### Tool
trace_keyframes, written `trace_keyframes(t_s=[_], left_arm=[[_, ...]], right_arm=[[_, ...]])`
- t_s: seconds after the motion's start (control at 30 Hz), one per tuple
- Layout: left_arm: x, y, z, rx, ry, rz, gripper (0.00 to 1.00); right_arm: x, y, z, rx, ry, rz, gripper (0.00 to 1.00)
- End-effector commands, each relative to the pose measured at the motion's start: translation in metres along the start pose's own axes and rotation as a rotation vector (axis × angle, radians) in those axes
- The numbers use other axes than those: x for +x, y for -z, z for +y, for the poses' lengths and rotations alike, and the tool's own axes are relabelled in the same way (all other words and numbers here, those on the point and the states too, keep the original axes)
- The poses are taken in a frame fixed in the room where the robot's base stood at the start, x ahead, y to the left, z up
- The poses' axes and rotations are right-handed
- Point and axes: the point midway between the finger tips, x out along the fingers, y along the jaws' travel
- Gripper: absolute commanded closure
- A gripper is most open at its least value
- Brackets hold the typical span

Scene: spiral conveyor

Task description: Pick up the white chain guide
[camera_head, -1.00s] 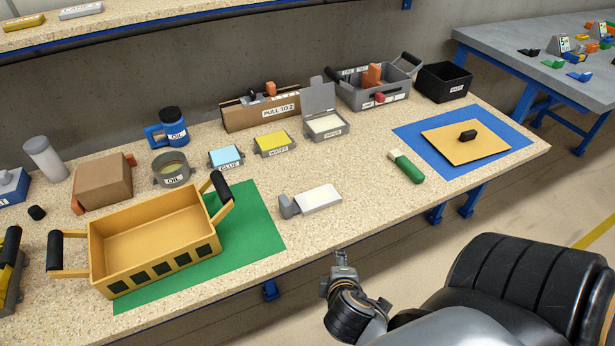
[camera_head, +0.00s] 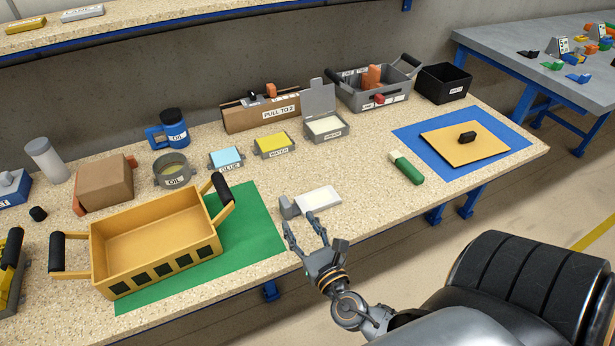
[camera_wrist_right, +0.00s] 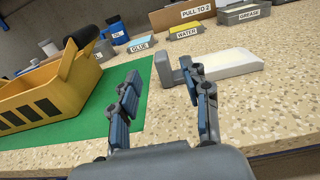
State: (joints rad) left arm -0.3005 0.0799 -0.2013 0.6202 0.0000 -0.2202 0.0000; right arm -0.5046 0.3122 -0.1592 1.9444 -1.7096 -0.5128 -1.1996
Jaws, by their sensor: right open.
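The white chain guide (camera_head: 320,199), a white block with a grey upright piece at its left end, lies on the speckled bench near the front edge. It also shows in the right wrist view (camera_wrist_right: 232,64), beyond the right finger and partly behind it. My right gripper (camera_head: 303,222) is open and empty, just in front of the grey end of the guide. My left gripper is not in view.
A yellow crate (camera_head: 165,268) stands on a green mat (camera_head: 262,236) to the left. A green-handled brush (camera_head: 407,168) lies to the right. Labelled trays, including the glue tray (camera_head: 226,158) and grease box (camera_head: 326,127), stand behind.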

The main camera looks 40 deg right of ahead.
Motion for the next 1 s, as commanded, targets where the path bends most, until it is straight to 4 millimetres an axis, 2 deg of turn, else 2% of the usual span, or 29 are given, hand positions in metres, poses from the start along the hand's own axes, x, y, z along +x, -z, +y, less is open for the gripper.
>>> trace_keyframes(t_s=[0.03, 0.13, 0.37, 0.7, 1.0], left_arm=[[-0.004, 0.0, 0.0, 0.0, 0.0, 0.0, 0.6], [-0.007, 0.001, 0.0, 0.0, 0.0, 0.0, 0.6], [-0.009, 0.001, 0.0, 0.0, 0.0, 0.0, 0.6], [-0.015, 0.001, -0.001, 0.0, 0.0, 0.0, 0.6], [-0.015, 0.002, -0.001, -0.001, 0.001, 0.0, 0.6]], right_arm=[[0.011, -0.003, 0.0, 0.001, 0.002, -0.003, 0.53], [0.027, -0.002, 0.0, 0.003, 0.002, -0.001, 0.53], [0.044, 0.0, 0.0, 0.005, 0.002, 0.0, 0.53], [0.089, 0.004, 0.001, 0.006, 0.002, 0.0, 0.53], [0.092, 0.005, 0.001, 0.006, 0.002, 0.0, 0.55]])
